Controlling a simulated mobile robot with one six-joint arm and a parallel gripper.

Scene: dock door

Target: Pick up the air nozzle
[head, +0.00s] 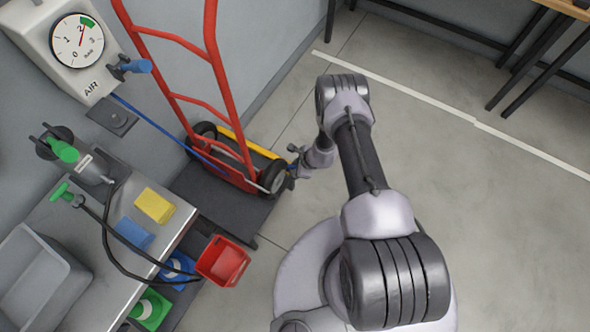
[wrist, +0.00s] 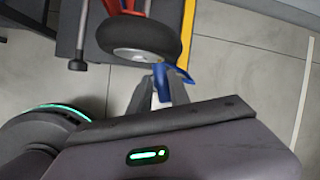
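A blue part (wrist: 161,84), which looks like the air nozzle, lies beside the hand truck's black wheel in the wrist view. It is between and just past the fingers of my gripper (wrist: 158,92), partly hidden by the wheel and fingers. The fingers stand apart, and I cannot see them pressing on it. In the head view my gripper (head: 295,163) is low, close to the right wheel. A blue hose (head: 150,124) runs from the grey AIR gauge box (head: 75,45) down behind the red hand truck. Its far end is hidden.
The red hand truck (head: 212,40) stands on a dark mat (head: 215,205) by the wall. Open floor (head: 480,210) lies right.

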